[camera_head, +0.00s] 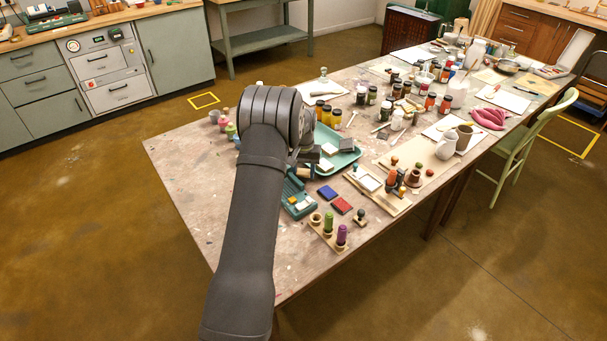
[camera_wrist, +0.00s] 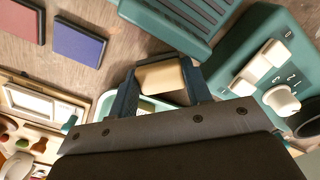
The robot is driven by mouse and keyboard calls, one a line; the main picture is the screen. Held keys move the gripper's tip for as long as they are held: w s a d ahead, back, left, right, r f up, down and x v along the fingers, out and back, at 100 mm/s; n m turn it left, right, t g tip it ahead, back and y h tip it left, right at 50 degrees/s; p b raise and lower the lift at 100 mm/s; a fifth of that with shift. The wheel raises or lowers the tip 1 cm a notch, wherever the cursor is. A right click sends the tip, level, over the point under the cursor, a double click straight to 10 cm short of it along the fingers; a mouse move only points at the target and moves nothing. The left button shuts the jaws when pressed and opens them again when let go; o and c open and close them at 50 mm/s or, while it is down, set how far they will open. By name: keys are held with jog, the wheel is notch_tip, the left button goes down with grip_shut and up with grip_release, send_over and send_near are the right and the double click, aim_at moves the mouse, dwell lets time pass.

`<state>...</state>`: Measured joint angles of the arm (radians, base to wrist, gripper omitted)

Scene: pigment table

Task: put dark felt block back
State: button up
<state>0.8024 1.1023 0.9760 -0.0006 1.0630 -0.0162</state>
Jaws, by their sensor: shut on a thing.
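My gripper (camera_wrist: 160,84) is shut on a small block (camera_wrist: 160,76), which I take to be the dark felt block. Its tan face shows between the two fingers in the wrist view, with a thin darker edge along the top; its other faces are hidden. In the head view my wrist covers much of the gripper, and a tan bit of the block (camera_head: 305,172) shows just below it. The gripper is at the near left edge of a teal tray (camera_head: 350,157). A dark grey block (camera_head: 346,144) is at the tray.
A blue pad (camera_head: 328,192) and a red pad (camera_head: 342,205) lie in front. A teal device with white knobs (camera_wrist: 262,68) stands close on the right in the wrist view. A wooden stand with stamps (camera_head: 329,232) is near the table edge. Jars and bottles crowd behind.

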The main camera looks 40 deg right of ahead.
aim_at(304, 172)
jog(key=shift+f, duration=0.65)
jog(key=shift+f, duration=0.1)
jog(key=o, duration=0.7)
jog(key=shift+o, duration=0.2)
notch_tip(304, 172, up, 12)
jog(key=shift+f, duration=4)
